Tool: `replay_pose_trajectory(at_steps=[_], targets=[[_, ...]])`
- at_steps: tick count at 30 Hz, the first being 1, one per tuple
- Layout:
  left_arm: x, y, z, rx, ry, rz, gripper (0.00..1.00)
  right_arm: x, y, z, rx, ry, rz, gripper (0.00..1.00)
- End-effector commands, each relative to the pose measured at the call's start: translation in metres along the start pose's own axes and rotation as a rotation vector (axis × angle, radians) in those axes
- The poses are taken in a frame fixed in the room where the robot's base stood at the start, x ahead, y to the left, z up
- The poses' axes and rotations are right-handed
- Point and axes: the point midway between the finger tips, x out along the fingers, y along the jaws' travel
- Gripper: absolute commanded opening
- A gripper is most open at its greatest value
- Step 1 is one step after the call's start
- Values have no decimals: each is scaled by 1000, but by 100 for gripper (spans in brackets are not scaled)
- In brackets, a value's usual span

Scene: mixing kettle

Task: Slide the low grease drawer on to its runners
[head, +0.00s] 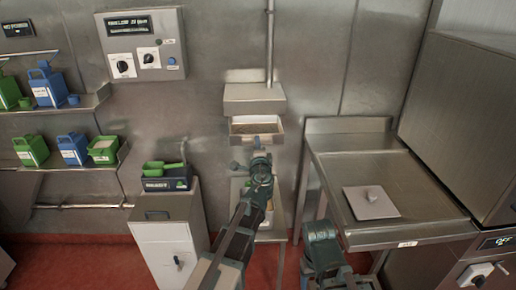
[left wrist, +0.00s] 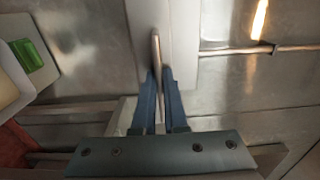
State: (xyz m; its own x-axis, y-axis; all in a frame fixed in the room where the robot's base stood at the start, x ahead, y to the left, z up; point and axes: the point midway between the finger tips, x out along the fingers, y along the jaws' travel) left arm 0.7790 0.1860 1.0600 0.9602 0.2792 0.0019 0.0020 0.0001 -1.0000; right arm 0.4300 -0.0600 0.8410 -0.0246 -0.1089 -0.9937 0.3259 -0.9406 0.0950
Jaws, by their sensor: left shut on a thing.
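The grease drawer (head: 244,129) is a pale, shallow, open-topped tray with brown contents. It shows just below the pale housing (head: 254,93) on the back wall; I cannot tell whether it sits on its runners. My left gripper (head: 259,157) is in front of the drawer's front face and partly hides what lies below. In the left wrist view, its blue fingers (left wrist: 158,92) are shut on a thin upright handle (left wrist: 156,48) on a pale panel (left wrist: 181,38). My right gripper (head: 322,232) is low at the front, and its fingertips do not show clearly.
A steel table (head: 375,172) with a raised rim and a grey lid (head: 370,202) stands on the right. A white cabinet (head: 168,240) carrying a dark tray with a green scoop (head: 163,167) stands on the left. Wall shelves (head: 75,168) hold blue and green containers.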

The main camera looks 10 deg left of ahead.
Motion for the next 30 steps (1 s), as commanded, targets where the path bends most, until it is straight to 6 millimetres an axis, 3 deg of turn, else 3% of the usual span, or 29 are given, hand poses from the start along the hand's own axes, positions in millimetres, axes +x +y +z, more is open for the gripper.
replay_pose_trajectory(at_steps=[15,30], targets=[[44,0,0,1,0,0,0,0,0,0,0,0,0,70],[49,0,0,1,0,0,0,0,0,0,0,0,0,70]])
